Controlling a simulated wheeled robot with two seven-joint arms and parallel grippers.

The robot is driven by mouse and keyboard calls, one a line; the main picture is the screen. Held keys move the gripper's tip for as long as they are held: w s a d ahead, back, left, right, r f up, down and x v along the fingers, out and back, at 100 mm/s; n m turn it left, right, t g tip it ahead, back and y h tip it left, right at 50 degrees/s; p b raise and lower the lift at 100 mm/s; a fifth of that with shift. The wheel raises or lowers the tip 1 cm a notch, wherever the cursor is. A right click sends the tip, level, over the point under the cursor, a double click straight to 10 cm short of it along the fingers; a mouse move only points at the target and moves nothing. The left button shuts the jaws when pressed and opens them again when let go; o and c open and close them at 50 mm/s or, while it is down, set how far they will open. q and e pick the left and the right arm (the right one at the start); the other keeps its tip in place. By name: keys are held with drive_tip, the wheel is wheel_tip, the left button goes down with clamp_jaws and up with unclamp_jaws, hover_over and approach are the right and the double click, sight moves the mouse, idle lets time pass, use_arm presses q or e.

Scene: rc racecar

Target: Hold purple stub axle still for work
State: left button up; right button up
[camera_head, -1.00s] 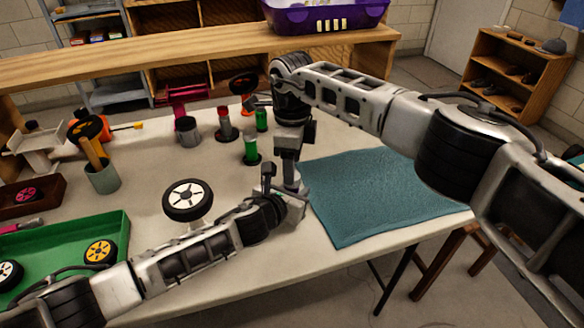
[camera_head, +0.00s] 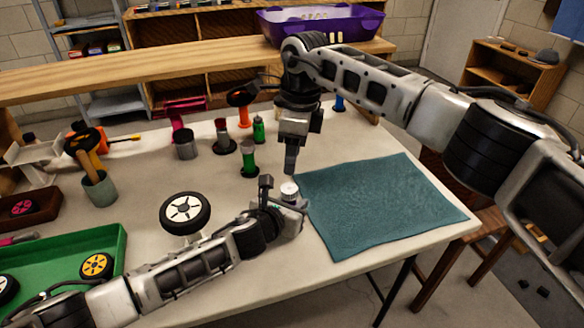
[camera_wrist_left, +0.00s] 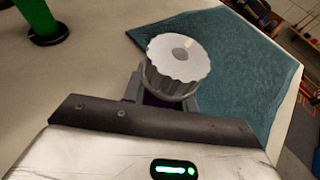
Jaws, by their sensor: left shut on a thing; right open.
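My left gripper (camera_head: 288,200) is shut low over the table, by the left edge of the teal mat. A grey ribbed cap with a pale top (camera_wrist_left: 178,65) stands upright at its jaws; the cap also shows in the head view (camera_head: 289,188). A dark purple bit, likely the purple stub axle (camera_wrist_left: 152,100), shows between the fingers under the cap; the rest is hidden. My right gripper (camera_head: 290,170) points down just above the cap, apart from it. It is open, though its fingers look narrow from this side.
The teal mat (camera_head: 385,205) lies flat and empty at right. A white-rimmed wheel (camera_head: 185,212) stands left of my left gripper. A green tray (camera_head: 115,250) holds wheels at left.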

sight(291, 188)
drive_tip(key=d+r+t+y, duration=0.1)
drive_tip(key=d+r+y, duration=0.2)
drive_tip(key=d, duration=0.2)
drive_tip(key=x, duration=1.2)
drive_tip(key=shift+s+a+r, duration=0.1)
drive_tip(key=shift+s+a, duration=0.05)
drive_tip(key=shift+s, duration=0.2)
drive_tip(key=c, duration=0.7)
